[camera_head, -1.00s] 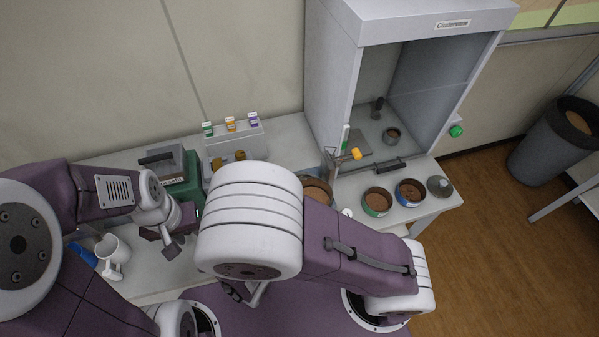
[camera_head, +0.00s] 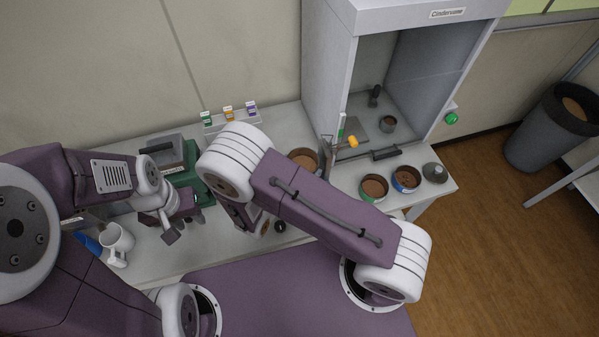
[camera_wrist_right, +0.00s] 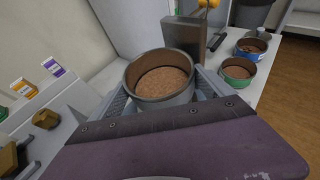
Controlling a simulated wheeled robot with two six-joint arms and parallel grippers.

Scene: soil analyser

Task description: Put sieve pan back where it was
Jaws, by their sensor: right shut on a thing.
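The sieve pan (camera_wrist_right: 162,78), a round grey pan with brown soil in it, sits between the fingers of my right gripper (camera_wrist_right: 163,92) in the right wrist view. The gripper is shut on it. In the head view the pan (camera_head: 303,157) shows partly behind my right arm, over the bench left of the tool stand; my right gripper is hidden there. I cannot tell whether the pan touches the bench. My left gripper (camera_head: 185,229) is open and empty above the bench's left part.
A green-rimmed pan (camera_head: 374,187) and a blue-rimmed pan (camera_head: 406,178), both with soil, stand at the bench's right. A cabinet (camera_head: 345,75) holds a small pot (camera_head: 388,123).

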